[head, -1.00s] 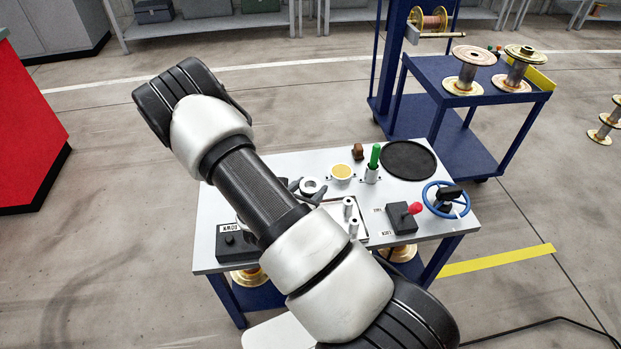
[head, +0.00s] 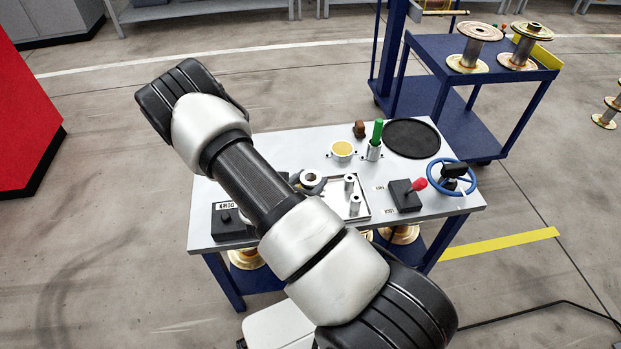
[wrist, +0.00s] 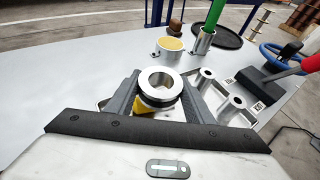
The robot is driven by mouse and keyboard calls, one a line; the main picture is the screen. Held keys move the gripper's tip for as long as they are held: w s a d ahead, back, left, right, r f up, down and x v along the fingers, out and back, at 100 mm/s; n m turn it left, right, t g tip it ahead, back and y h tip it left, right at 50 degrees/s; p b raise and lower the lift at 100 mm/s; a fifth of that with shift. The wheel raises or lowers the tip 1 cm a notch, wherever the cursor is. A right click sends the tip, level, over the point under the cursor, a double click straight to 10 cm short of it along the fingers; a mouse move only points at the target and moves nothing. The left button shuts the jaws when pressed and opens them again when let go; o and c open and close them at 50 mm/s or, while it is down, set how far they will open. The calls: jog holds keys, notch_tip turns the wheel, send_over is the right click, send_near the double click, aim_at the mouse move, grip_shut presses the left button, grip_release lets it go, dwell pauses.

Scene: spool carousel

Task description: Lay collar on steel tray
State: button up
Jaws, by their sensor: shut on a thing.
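The collar is a thick silver ring with a dark lower band (wrist: 160,84). It sits between the two dark fingers of my gripper (wrist: 158,92), which are shut on it. In the head view the collar (head: 309,179) shows at the end of my arm, just left of two short metal cylinders. The steel tray (wrist: 241,119) is a shallow rimmed tray holding these cylinders, and it also shows in the head view (head: 366,208). The collar appears over the tray's left part. My gripper hides much of the tray, and I cannot tell the gap beneath the collar.
A cup with a yellow top (head: 342,149), a green-handled tool in a holder (head: 376,140) and a black round mat (head: 411,139) are at the back. A red-knobbed lever box (head: 406,194) and a blue handwheel (head: 450,177) are right. A black button box (head: 229,220) is left.

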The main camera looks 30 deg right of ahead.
jog(key=shift+f, duration=0.35)
jog(key=o, duration=1.4)
jog(key=shift+c, duration=0.2)
jog(key=p+v, duration=0.2)
jog(key=v, duration=1.5)
jog(key=shift+a, duration=0.2)
